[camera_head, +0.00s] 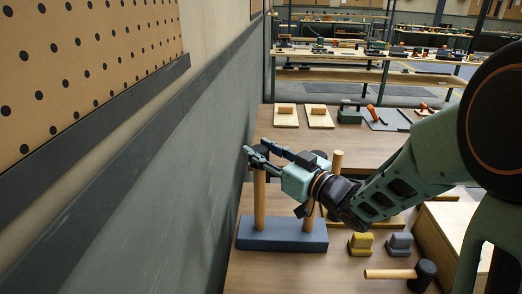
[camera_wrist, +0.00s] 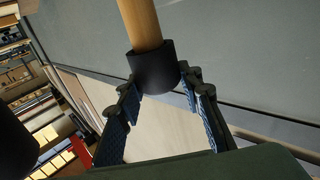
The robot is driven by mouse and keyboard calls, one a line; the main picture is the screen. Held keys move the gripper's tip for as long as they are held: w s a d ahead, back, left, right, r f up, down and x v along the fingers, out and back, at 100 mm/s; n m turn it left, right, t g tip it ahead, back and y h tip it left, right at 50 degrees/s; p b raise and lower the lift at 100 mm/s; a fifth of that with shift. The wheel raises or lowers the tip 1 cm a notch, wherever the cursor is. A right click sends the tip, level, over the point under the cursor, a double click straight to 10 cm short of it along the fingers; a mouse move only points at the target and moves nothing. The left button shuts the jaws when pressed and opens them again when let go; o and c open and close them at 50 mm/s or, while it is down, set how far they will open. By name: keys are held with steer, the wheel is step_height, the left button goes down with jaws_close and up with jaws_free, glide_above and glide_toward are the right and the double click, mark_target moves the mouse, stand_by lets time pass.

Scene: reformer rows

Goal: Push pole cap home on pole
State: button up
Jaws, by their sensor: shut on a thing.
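A blue base (camera_head: 284,235) stands on the wooden table near the wall, with upright wooden poles. The black pole cap (camera_head: 261,151) is at the top of the left pole (camera_head: 259,202). In the wrist view the dark cap (camera_wrist: 153,71) surrounds the end of the pole (camera_wrist: 139,24). How deep the pole sits inside it is hidden. My gripper (camera_head: 262,153) reaches in from the right at the pole top. In the wrist view its blue-padded fingers (camera_wrist: 160,92) are on either side of the cap, shut on it.
A mallet (camera_head: 400,273), a yellow block (camera_head: 360,244) and a grey block (camera_head: 398,244) lie to the right. Another wooden pole (camera_head: 336,160) stands behind my wrist. The wall (camera_head: 170,200) is close on the left. Boards and tools lie farther back.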

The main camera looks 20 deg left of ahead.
steer(key=shift+f+b, duration=0.45)
steer(key=shift+f, duration=0.15)
steer(key=o, duration=1.2)
steer(key=v, duration=1.2)
steer(key=shift+r, duration=0.1)
